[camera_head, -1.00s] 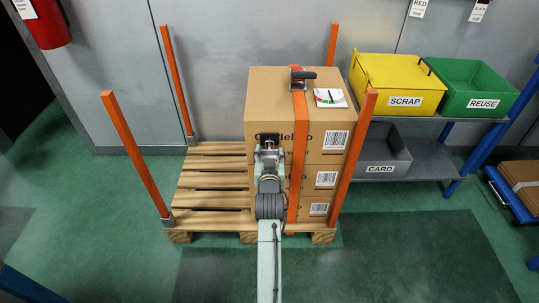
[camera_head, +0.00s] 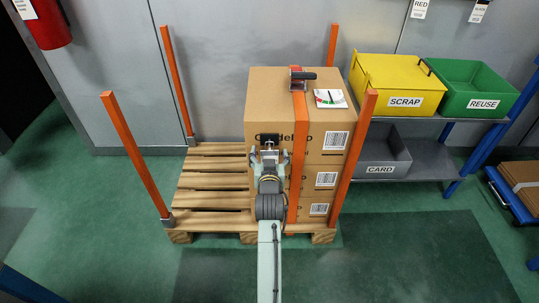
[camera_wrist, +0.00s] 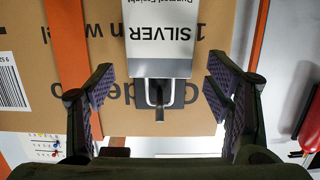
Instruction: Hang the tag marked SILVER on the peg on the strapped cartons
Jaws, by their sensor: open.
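The white tag marked SILVER (camera_wrist: 160,35) is in the wrist view, its print upside down there. It lies in front of the carton face at the peg. A pale loop at its end surrounds the dark peg (camera_wrist: 158,103), which stands before a black plate (camera_wrist: 178,95). The strapped cartons (camera_head: 325,110) stand on the pallet's right side; the black plate on their front also shows in the head view (camera_head: 269,138). My gripper (camera_head: 270,156) is open, its fingers (camera_wrist: 164,90) apart on both sides of the tag's loop, touching neither.
Orange posts (camera_head: 137,155) rise at the pallet's corners, one (camera_head: 353,160) close to the cartons' right. The pallet's left half (camera_head: 210,180) is bare. Yellow SCRAP (camera_head: 400,75), green REUSE (camera_head: 475,80) and grey CARD (camera_head: 380,170) bins stand right. An orange strap (camera_head: 299,130) rings the cartons.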

